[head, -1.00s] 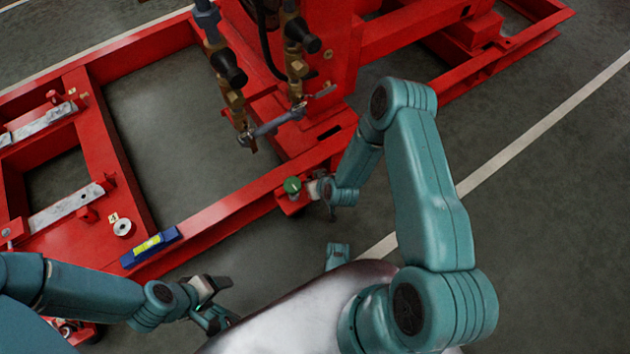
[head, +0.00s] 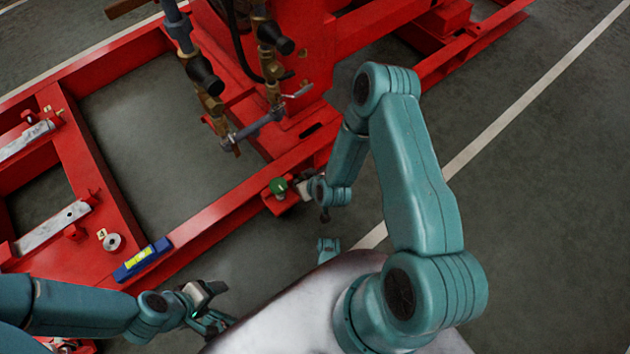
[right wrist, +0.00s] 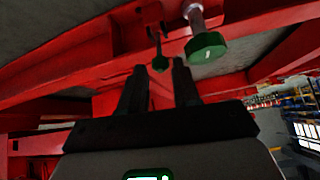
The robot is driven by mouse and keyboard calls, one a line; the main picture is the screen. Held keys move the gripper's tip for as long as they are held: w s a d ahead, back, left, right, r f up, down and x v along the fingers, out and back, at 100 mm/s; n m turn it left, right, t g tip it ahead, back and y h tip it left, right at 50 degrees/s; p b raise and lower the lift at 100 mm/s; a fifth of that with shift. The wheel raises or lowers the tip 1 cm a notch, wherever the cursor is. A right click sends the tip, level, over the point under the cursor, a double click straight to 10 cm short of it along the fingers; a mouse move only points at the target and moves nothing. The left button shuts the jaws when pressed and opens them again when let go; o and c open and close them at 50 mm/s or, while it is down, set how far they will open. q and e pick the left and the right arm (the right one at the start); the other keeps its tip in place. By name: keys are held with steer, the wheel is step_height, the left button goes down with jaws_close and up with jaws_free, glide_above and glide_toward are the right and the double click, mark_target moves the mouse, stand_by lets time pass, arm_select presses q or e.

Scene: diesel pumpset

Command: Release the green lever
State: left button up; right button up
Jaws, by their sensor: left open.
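A round green knob (head: 278,186) sits on a small red bracket at the near edge of the red frame in the head view. My right gripper (head: 302,190) is just right of it, small and partly hidden by its own wrist. In the right wrist view a large green knob (right wrist: 206,48) on a metal stem is right of the fingers. A smaller green-tipped dark rod (right wrist: 160,63) shows between the fingertips (right wrist: 158,72), which stand apart. I cannot tell whether they touch it. My left gripper (head: 217,305) is open and empty at the lower left.
The red pumpset frame (head: 205,222) fills the left and middle. A blue spirit level (head: 142,259) lies on its near rail beside a metal ring (head: 113,242). Pipes with valves (head: 205,80) stand above the frame. Grey floor (head: 530,190) is clear at right.

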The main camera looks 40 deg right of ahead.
arm_select(q)
steer(key=r+p, duration=0.2)
steer(key=s+r+p, duration=0.1)
steer(key=r, duration=0.1)
steer(key=shift+d+r+p, duration=0.1)
steer(key=shift+d+p, duration=0.25)
steer(key=shift+d, duration=0.05)
arm_select(e)
steer(key=v, duration=1.2)
steer(key=shift+r, duration=0.25)
